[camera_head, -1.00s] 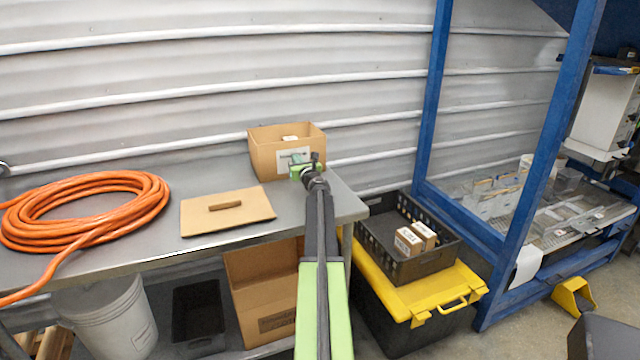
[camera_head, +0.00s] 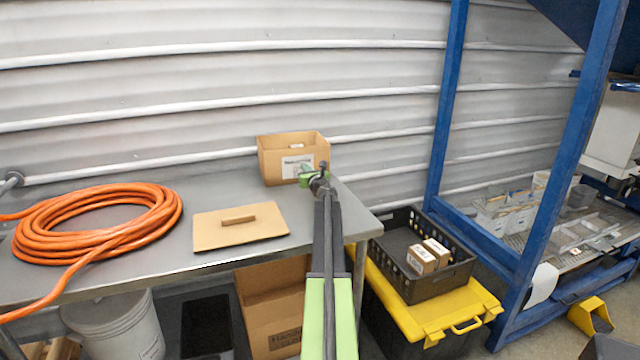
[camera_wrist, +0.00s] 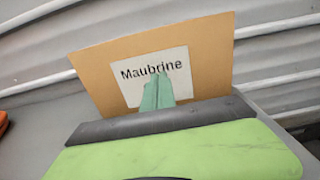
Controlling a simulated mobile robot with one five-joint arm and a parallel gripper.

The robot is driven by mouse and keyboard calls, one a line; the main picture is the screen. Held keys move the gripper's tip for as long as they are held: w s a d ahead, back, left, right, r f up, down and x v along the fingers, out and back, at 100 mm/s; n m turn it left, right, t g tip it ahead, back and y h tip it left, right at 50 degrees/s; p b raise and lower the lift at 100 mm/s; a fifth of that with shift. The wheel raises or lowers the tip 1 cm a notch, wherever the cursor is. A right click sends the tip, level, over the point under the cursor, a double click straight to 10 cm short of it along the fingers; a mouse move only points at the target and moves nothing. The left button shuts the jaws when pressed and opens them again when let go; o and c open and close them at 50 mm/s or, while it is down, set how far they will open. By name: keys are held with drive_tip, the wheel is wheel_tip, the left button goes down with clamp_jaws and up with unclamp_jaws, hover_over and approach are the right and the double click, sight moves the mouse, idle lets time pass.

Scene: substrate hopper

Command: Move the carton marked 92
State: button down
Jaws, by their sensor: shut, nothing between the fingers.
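Two small cartons (camera_head: 421,259) with dark print stand in a black crate (camera_head: 462,268) at the right; their marks are too small to read. A small pale item (camera_head: 297,146) shows inside an open cardboard box (camera_head: 265,163) on the grey bench; I cannot tell whether it is a carton. My gripper (camera_head: 306,170) is in front of that box's labelled face. In the wrist view, my gripper's green fingers (camera_wrist: 158,92) are together and empty, in front of a white label reading "Maubrine" (camera_wrist: 152,70). I cannot tell whether they touch it. No 92 is readable.
A coiled orange hose (camera_head: 95,228) and a flat cardboard lid (camera_head: 240,226) with a handle lie on the bench (camera_head: 180,180). The crate sits on a yellow-lidded black tote (camera_head: 420,325). Corrugated wall is behind.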

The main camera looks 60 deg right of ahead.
drive_tip(key=v, duration=1.2)
drive_tip(key=shift+s+d, duration=0.1)
drive_tip(key=shift+s, duration=0.05)
